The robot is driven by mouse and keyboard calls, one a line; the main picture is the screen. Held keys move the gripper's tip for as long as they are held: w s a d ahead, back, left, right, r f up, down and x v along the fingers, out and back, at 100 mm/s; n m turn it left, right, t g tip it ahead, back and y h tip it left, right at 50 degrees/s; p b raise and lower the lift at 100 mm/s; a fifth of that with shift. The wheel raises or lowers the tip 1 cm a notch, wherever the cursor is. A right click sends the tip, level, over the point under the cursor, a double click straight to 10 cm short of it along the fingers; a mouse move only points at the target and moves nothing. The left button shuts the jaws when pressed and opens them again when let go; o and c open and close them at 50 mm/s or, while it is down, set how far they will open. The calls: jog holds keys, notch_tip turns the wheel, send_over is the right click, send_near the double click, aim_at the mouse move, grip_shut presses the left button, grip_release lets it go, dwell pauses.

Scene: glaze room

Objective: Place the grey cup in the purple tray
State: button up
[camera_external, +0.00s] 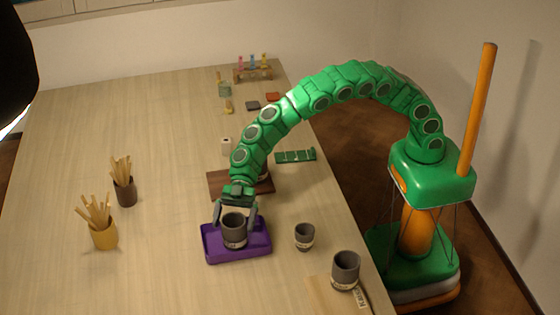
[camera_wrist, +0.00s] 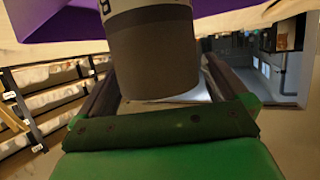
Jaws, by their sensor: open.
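A grey cup (camera_external: 234,231) with a pale band near its base stands upright in the purple tray (camera_external: 264,248). My gripper (camera_external: 236,216) is above the tray, with its fingers on either side of this cup. The jaws are open. In the wrist view the grey cup (camera_wrist: 152,55) sits between the fingers of my gripper (camera_wrist: 160,88), and the purple tray (camera_wrist: 75,22) shows behind it. I cannot tell whether a finger touches the cup. Two similar grey cups stand on the table to the right, a smaller one (camera_external: 304,236) and a larger one (camera_external: 345,270).
A dark brown board (camera_external: 222,181) lies behind the tray, partly under my arm. A yellow pot (camera_external: 104,235) and a brown pot (camera_external: 126,192), both holding wooden sticks, stand at the left. A green strip (camera_external: 296,156) lies near the right edge. The table's front left is clear.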

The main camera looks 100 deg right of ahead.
jog(key=v, duration=1)
jog(key=shift+d+r, duration=0.15)
